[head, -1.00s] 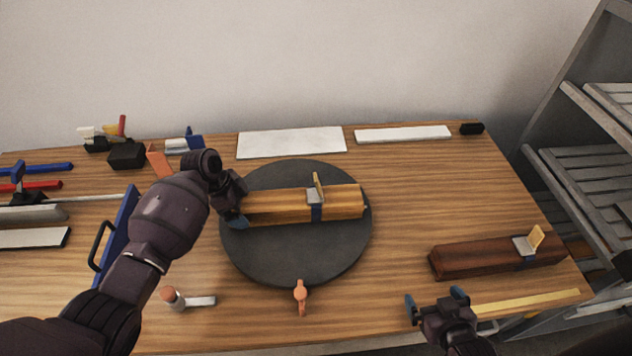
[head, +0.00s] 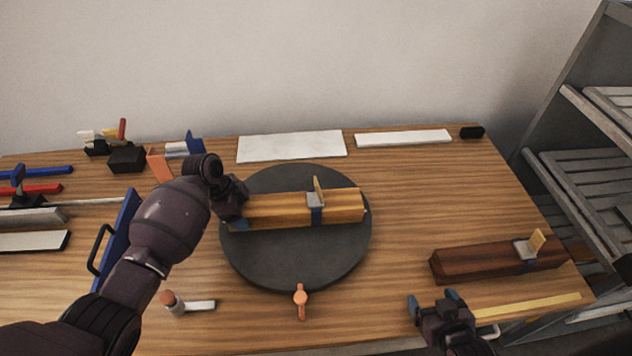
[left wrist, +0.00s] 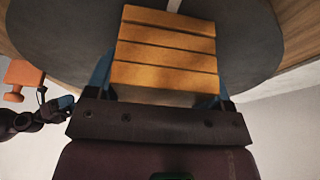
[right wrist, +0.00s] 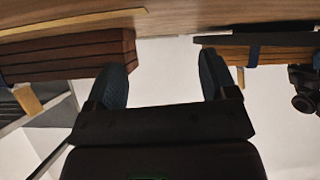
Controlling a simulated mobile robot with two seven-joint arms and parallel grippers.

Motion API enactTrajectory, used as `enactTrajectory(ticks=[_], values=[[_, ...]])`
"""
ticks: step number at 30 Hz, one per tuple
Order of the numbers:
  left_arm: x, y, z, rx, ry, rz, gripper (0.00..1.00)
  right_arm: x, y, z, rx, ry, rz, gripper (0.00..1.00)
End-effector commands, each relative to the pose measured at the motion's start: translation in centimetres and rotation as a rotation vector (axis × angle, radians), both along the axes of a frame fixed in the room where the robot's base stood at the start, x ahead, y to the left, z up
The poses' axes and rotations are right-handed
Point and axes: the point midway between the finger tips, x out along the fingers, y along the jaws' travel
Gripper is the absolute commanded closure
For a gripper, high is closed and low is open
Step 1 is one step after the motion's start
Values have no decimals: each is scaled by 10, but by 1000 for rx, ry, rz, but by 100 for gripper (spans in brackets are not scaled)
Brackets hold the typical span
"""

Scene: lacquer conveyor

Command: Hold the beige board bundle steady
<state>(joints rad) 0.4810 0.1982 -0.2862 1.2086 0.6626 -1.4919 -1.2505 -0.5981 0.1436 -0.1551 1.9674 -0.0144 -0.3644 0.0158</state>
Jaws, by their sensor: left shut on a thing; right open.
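The beige board bundle (head: 275,209) lies on the round dark turntable (head: 290,262), with a blue strap and a grey buckle (head: 315,199) around it right of its middle. My left gripper (head: 236,208) is shut on the bundle's left end. In the left wrist view the bundle's stacked boards (left wrist: 165,52) sit between the two blue fingers (left wrist: 162,82). My right gripper (head: 435,302) is open and empty above the table's front right. In the right wrist view its fingers (right wrist: 165,82) stand wide apart with nothing between them.
A dark brown strapped bundle (head: 490,261) lies at the right, near a yellow strip (head: 530,306). An orange peg (head: 301,300) stands at the turntable's front edge. White panels (head: 291,146) lie at the back. A blue handled tool (head: 117,236) stands left. A grey rack (head: 580,165) is at the right.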

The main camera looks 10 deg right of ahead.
Motion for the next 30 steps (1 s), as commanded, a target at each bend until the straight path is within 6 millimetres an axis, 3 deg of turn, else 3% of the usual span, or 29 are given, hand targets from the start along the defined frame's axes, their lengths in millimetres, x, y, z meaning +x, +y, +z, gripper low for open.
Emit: enactTrajectory(ticks=[1,5,9,11,20,30], values=[[0,0,0,0,0,-1,44,6,6,1,5,-7,4,29],[0,0,0,0,0,-1,44,31,32,6,25,-24,15,49],[0,0,0,0,0,-1,44,69,74,19,52,-63,27,66],[0,0,0,0,0,-1,44,86,93,28,61,-86,32,66],[0,0,0,0,0,-1,44,106,124,38,-18,-166,9,66],[0,0,0,0,0,-1,44,130,170,69,-85,-331,9,66]])
